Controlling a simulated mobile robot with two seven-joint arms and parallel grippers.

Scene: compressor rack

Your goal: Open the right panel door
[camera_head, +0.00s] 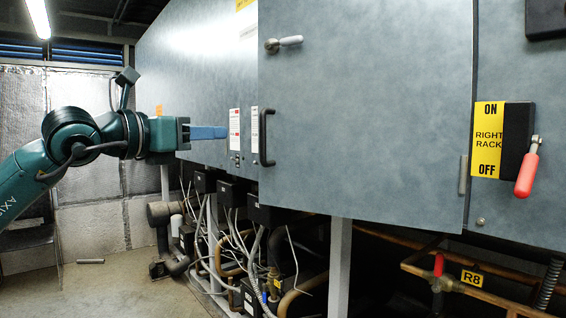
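The right panel door (365,115) is a large blue-grey metal panel in the middle of the head view. Its hinge side is at the right. Its lower left corner hangs below the line of the neighbouring panels, so it looks partly swung out. A black bar handle (264,138) is on its left edge, and a latch lever (283,44) with a pale grip is above it. My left gripper (208,132), with blue fingers, is left of the handle and does not touch it. The fingers show side-on, so their opening is hidden. My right gripper is not in view.
A red rack switch lever (527,172) sits by the yellow ON/OFF sign (488,140), right of the door. Pipes, cables and a red-handled valve (438,265) are below. A grey post (340,268) stands under the door. Bare floor (125,285) is at lower left.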

